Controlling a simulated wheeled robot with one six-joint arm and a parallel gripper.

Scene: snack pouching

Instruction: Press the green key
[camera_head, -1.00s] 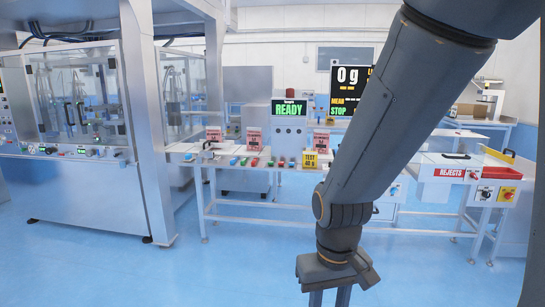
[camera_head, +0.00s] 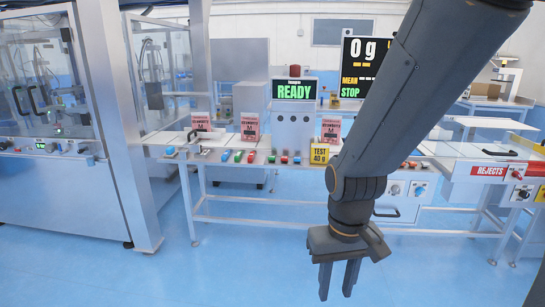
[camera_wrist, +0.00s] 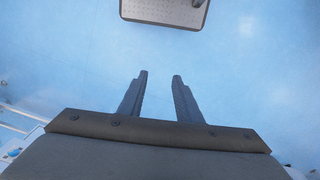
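A row of small coloured keys runs along the front of the bench in the head view. A green key (camera_head: 225,156) is among them, left of the READY screen; the keys are small, and neighbouring green and teal ones are hard to tell apart. My gripper (camera_head: 336,295) hangs fingers down in front of the bench, lower than the keys and to their right. Its two fingers are parted with nothing between them; they also show in the wrist view (camera_wrist: 160,75) over blue floor. It is apart from the keys.
A READY screen (camera_head: 295,90) stands behind the keys. A yellow TEST 40 g block (camera_head: 320,152) and pink pouch cards (camera_head: 250,126) are on the bench. A glass-fronted machine (camera_head: 60,190) stands at the left. The floor in front is clear.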

